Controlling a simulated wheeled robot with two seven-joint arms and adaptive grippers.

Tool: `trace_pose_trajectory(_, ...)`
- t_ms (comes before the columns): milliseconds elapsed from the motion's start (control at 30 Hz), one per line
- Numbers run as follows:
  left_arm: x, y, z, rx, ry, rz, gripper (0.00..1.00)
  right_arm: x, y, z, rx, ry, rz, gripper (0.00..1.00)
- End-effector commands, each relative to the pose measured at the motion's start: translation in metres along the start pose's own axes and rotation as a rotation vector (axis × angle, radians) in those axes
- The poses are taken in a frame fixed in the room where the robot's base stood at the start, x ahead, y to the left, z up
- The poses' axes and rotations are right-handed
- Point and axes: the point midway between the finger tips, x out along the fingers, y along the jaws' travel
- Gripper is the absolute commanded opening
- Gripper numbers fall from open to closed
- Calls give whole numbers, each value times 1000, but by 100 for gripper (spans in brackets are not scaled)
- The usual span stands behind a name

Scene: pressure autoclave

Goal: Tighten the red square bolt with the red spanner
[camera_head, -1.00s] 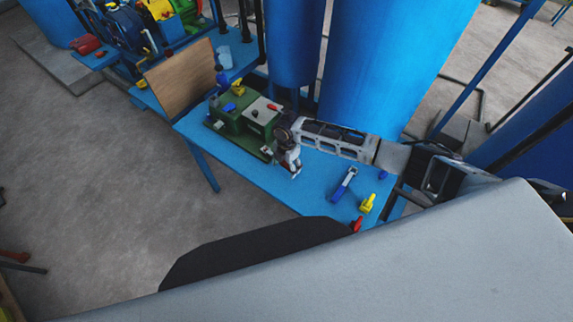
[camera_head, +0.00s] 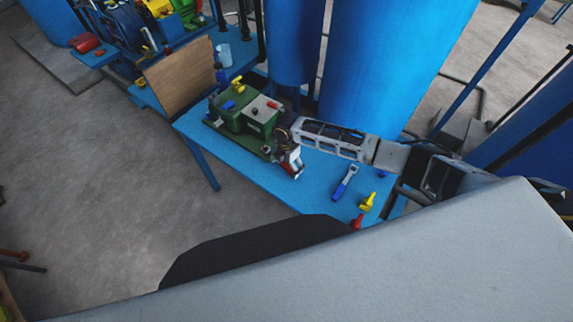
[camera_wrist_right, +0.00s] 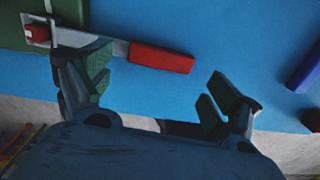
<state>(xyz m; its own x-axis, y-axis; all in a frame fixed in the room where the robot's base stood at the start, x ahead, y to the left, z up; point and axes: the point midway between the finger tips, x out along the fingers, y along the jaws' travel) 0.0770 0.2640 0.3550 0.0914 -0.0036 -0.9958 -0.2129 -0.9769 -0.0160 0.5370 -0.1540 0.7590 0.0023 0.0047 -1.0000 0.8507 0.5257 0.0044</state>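The red spanner (camera_wrist_right: 162,57) has a red handle and a flat grey shank. In the right wrist view it lies across the top, its grey end at the red square bolt (camera_wrist_right: 36,33) by the green base (camera_wrist_right: 14,28). I cannot tell how fully the jaw encloses the bolt. My right gripper (camera_wrist_right: 160,88) is open, its fingers spread wide; the handle lies ahead of the gap, not clamped. In the head view the right gripper (camera_head: 293,170) is low beside the green machine (camera_head: 245,115), hiding the bolt, with some red handle showing. My left gripper is not in view.
A blue spanner (camera_head: 345,182), a yellow part (camera_head: 367,201) and a small red part (camera_head: 356,223) lie toward the right of the blue table (camera_head: 290,190). A brown board (camera_head: 180,72) stands behind left. Blue tanks (camera_head: 400,60) rise behind the table.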

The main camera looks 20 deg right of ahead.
Motion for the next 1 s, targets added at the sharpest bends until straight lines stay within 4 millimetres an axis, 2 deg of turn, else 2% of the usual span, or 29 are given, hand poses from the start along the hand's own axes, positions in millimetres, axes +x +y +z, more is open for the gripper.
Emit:
trace_pose_trajectory(367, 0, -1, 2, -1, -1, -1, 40, 0, 0, 0, 0, 0, 0, 96)
trace_pose_trajectory(567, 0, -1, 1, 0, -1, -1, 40, -8, 0, 0, 0, 0, 1, 96)
trace_pose_trajectory(767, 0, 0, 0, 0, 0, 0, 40, -27, 0, 1, 0, -1, 1, 96)
trace_pose_trajectory(1000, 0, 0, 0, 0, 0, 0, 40, -63, 0, 1, -1, -2, 2, 96)
